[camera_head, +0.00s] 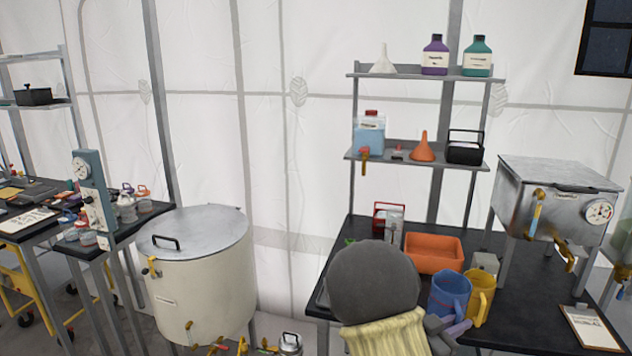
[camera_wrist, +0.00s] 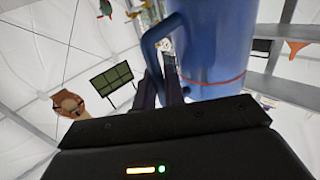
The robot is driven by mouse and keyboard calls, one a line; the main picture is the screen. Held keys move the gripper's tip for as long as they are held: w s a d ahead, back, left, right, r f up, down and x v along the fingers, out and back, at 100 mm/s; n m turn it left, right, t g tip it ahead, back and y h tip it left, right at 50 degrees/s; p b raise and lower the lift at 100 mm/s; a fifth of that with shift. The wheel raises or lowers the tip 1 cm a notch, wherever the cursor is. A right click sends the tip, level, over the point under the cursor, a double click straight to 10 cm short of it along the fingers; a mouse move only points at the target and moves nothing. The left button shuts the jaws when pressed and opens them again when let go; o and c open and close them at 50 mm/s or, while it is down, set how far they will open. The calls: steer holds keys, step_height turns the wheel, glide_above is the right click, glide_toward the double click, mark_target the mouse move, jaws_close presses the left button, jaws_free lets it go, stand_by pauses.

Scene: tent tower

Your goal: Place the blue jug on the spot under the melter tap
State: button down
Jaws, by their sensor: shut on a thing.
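The blue jug (camera_head: 449,295) is at the front of the black table, beside a yellow jug (camera_head: 482,297). My gripper (camera_head: 452,328) is at the jug's lower front, partly hidden by my own arm. In the wrist view, my gripper's dark fingers (camera_wrist: 165,85) are shut on the handle of the blue jug (camera_wrist: 212,50). I cannot tell whether the jug touches the table. I see no clear mark on the table below the tap.
An orange tray (camera_head: 434,253) and a small grey box (camera_head: 485,263) lie behind the jugs. A clipboard (camera_head: 592,328) lies at the table's front right. Bare black tabletop (camera_head: 525,305) lies between the yellow jug and clipboard. Shelves with bottles stand behind.

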steer(key=a+f+n+t+y, duration=0.3)
steer(key=a+f+n+y, duration=0.1)
steer(key=f, duration=0.6)
steer(key=s+a+f+n+t+y, duration=0.1)
steer(key=a+f+n+t+y, duration=0.3)
steer(key=f+y, duration=0.3)
steer(key=s+a+f+n+t+y, duration=0.1)
steer(key=a+f+n+t+y, duration=0.2)
steer(key=f, duration=1.2)
steer(key=a+n+y, duration=0.2)
steer(key=a, duration=0.1)
steer(key=shift+a+f+t, duration=0.2)
steer(key=shift+a+t, duration=0.05)
steer(key=shift+t, duration=0.05)
step_height(320, 180, up, 7)
steer(key=p, duration=0.7)
steer(key=shift+r, duration=0.15)
steer(key=shift+w, duration=0.1)
